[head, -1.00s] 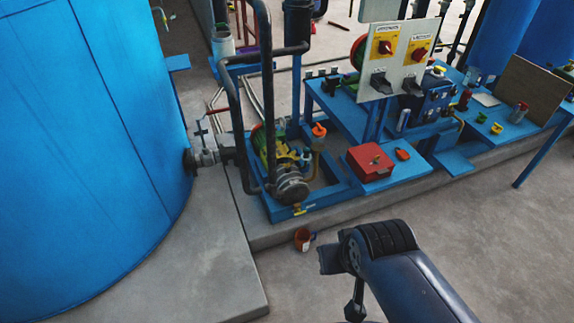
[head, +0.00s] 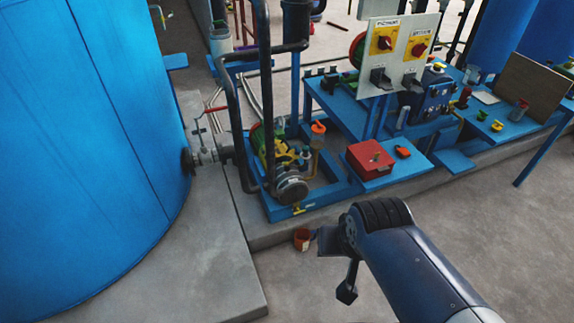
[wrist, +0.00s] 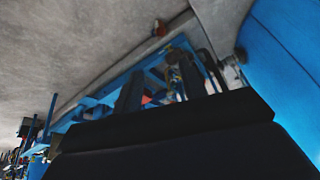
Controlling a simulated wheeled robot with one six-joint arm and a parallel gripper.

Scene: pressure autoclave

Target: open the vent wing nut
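No part is clearly recognisable as the vent wing nut. A small yellow handle (head: 298,209) sits low at the front of the pump (head: 291,189); I cannot tell whether it is the wing nut. The pump stands on a blue base beside dark pipes. My gripper (wrist: 160,85) shows in the wrist view as two dark fingers with a gap between them, open and with nothing seen between the tips. It is apart from the pump, which appears beyond the fingers. In the head view my arm is at the lower right, in front of the blue base.
A big blue tank (head: 80,150) fills the left, with a red-handled valve (head: 205,155) on its side. A red box (head: 370,159) lies on a blue shelf. An orange-brown cup (head: 302,239) stands on the floor near my arm. Open floor (head: 490,240) lies at right.

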